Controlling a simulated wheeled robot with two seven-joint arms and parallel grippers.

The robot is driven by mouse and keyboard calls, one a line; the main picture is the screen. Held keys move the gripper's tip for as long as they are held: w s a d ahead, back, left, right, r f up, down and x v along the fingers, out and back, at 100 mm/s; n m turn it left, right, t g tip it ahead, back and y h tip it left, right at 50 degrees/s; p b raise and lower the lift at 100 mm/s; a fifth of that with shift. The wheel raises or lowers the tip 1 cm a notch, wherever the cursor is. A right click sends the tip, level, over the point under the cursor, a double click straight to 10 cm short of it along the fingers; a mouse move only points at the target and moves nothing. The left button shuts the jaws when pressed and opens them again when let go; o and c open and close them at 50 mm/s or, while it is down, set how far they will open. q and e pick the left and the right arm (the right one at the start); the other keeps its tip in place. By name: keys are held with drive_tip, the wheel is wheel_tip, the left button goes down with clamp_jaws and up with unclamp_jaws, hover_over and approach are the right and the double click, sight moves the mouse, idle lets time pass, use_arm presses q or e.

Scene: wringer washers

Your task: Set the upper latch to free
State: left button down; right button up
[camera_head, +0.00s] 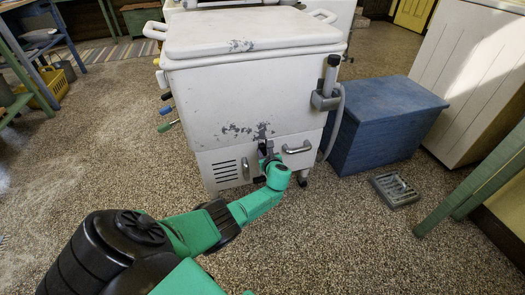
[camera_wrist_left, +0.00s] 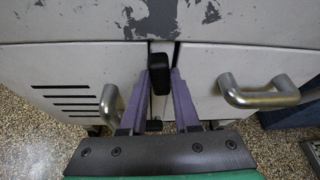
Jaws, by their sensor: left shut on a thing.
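The white wringer washer (camera_head: 250,90) stands ahead of me, with two small doors low on its front. The upper latch, a black knob (camera_wrist_left: 158,70), sits at the top of the seam between the doors and points upright in the left wrist view. My left gripper (camera_wrist_left: 164,78) has its purple fingers on either side of this latch and is shut on it. In the head view the gripper (camera_head: 266,158) is at the seam, mostly hidden by my green wrist. My right gripper is out of view.
Metal handles flank the seam: the left door's (camera_wrist_left: 110,105) and the right door's (camera_wrist_left: 258,92). A blue box (camera_head: 385,120) stands right of the washer, with a grey tray (camera_head: 395,189) on the floor before it.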

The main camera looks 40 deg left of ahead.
use_arm(q)
drive_tip(key=shift+w+d+f+m+g, duration=0.1)
drive_tip(key=shift+d+m+g, duration=0.05)
drive_tip(key=shift+m+g, duration=0.3)
idle(0.3)
drive_tip(key=c, duration=0.6)
unclamp_jaws()
drive_tip(key=shift+c, duration=0.2)
